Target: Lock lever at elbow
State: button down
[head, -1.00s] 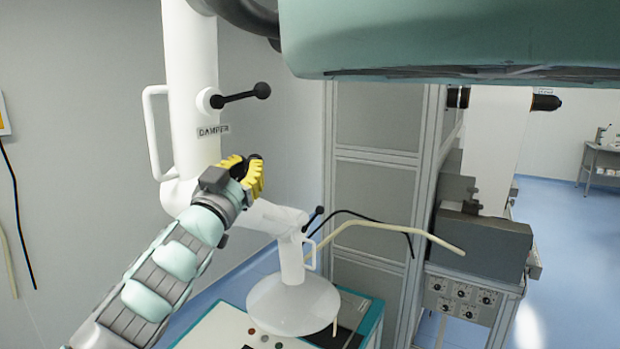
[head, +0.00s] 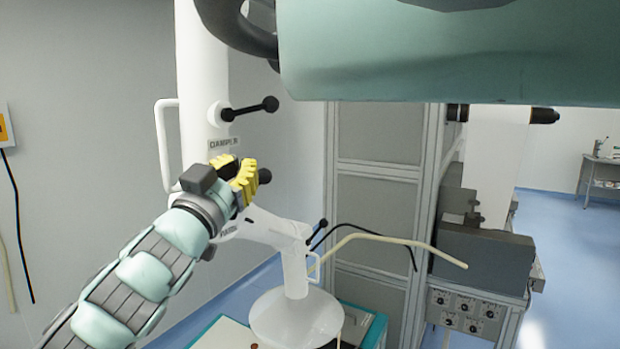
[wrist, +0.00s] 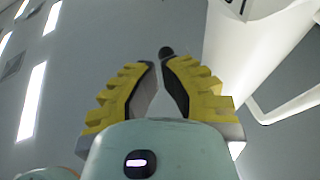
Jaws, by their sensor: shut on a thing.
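The white jointed extraction arm (head: 205,90) hangs at left, with its elbow behind my gripper. My gripper (head: 250,176) has yellow ribbed fingers and is at the elbow, below the DAMPER label. The elbow lever's black knob (head: 264,176) shows just past the fingers in the head view. In the wrist view the knob (wrist: 165,52) is at the fingertips of my gripper (wrist: 164,66); the fingers are shut on the lever. Most of the lever's stem is hidden in the head view. A small dark label, hard to read, shows under the gripper.
The damper lever (head: 250,109) is above my gripper, and a white handle (head: 161,145) is at left. The lower link leads to a white hood (head: 297,322) with another black lever (head: 317,235). A grey cabinet (head: 378,220) stands behind. A teal body (head: 450,60) fills the top right.

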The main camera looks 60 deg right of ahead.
jog(key=s+a+p, duration=0.1)
jog(key=a+p, duration=0.5)
jog(key=p, duration=0.3)
jog(key=shift+s+r, duration=0.25)
jog(key=shift+r, duration=0.2)
